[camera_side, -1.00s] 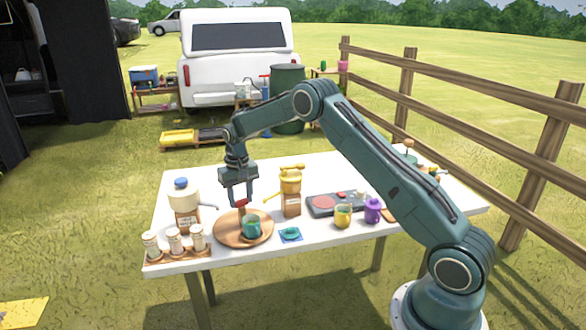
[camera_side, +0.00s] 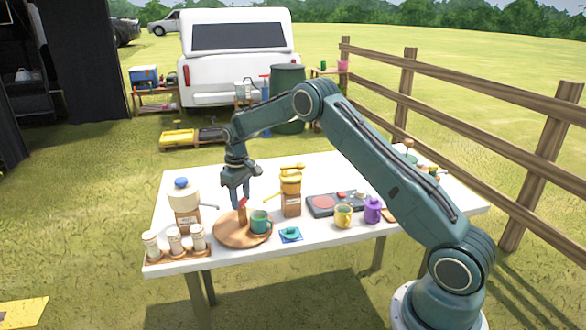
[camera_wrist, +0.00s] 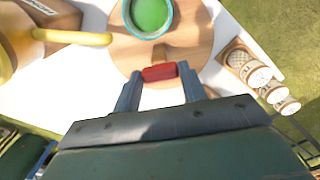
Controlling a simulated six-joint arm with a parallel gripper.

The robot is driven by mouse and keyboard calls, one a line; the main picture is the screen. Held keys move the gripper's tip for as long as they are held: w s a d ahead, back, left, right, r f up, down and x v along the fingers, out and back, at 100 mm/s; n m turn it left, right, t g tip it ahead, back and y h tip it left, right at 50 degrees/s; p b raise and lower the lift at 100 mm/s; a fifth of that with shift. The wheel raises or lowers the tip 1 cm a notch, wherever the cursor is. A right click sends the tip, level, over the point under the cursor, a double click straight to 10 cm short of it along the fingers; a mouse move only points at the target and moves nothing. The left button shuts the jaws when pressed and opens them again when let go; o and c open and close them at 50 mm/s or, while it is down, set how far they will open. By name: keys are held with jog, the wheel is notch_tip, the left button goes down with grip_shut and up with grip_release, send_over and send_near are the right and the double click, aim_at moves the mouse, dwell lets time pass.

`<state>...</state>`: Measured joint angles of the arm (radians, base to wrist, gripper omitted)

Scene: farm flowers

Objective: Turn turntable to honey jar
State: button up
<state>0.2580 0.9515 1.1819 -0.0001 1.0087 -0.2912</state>
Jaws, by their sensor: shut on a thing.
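The turntable (camera_side: 227,237) is a round wooden disc on the white table's left half; it also shows in the wrist view (camera_wrist: 122,55). A teal mug (camera_side: 260,222) stands on its right side; from above it has a green inside (camera_wrist: 150,14). A red-topped wooden peg (camera_side: 243,204) rises from the disc. My gripper (camera_side: 241,200) points down and is shut on this peg; the red top (camera_wrist: 159,72) shows between its fingers in the wrist view. A yellow pot with a spout (camera_side: 290,182) stands behind right on a brown labelled base (camera_side: 291,206); I cannot tell whether it is the honey jar.
A cream pot with a blue lid (camera_side: 182,193) stands left of the disc. Several shakers in a wooden rack (camera_side: 174,241) are at the front left. A small teal item on a blue mat (camera_side: 291,235) lies close right. A yellow cup (camera_side: 343,216) and purple jar (camera_side: 373,210) are farther right.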

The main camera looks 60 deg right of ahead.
jog(key=shift+n, duration=4)
jog(key=shift+r+n, duration=0.1)
jog(key=shift+n, duration=0.3)
jog(key=o, duration=1.4)
notch_tip(320, 180, up, 14)
jog(key=shift+f, duration=0.1)
